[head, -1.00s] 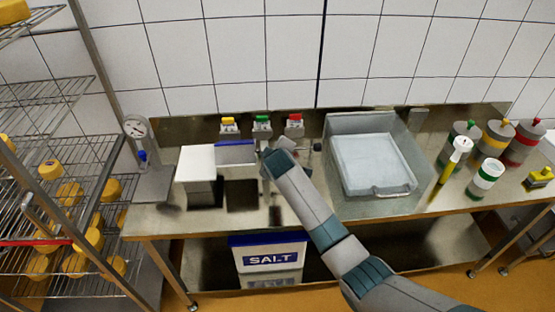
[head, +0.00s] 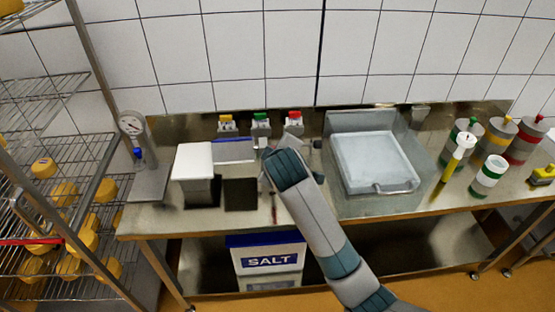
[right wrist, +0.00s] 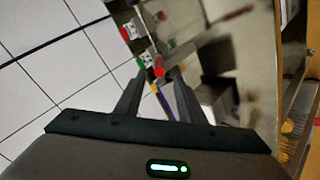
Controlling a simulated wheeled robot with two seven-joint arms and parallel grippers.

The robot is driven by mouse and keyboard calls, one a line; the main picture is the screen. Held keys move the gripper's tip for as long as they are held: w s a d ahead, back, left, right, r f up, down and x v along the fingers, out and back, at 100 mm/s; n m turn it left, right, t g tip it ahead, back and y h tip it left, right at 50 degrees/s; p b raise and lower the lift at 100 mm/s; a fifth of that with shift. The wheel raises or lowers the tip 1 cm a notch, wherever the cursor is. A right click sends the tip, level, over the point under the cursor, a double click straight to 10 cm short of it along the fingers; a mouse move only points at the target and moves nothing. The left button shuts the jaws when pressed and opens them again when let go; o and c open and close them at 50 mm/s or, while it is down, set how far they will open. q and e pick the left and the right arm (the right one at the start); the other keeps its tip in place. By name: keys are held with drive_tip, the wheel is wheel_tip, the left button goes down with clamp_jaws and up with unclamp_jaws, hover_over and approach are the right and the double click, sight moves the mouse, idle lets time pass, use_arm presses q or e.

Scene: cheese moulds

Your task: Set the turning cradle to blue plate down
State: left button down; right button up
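The turning cradle stands left of centre on the steel bench. Its blue-edged plate (head: 234,151) stands roughly upright beside a white block (head: 195,161); I cannot tell which plate is down. My right arm comes in from the lower right, and its wrist hides part of the cradle area and the gripper in the head view. In the right wrist view my right gripper (right wrist: 159,76) has its fingers apart, with a red knob (right wrist: 159,66) at the tips. A thin blue and yellow edge (right wrist: 161,100) shows between or beyond the fingers; contact is unclear. My left gripper is out of view.
Yellow, green and red-topped clips (head: 261,125) line the back. A steel tray (head: 378,163) stands to the right, then coloured bottles (head: 497,137). A dial gauge (head: 131,124) and cheese rack (head: 60,190) are left. A salt box (head: 268,262) sits below.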

drive_tip(key=shift+b+v, duration=0.3)
drive_tip(key=shift+v, duration=1.3)
drive_tip(key=shift+c, duration=0.6)
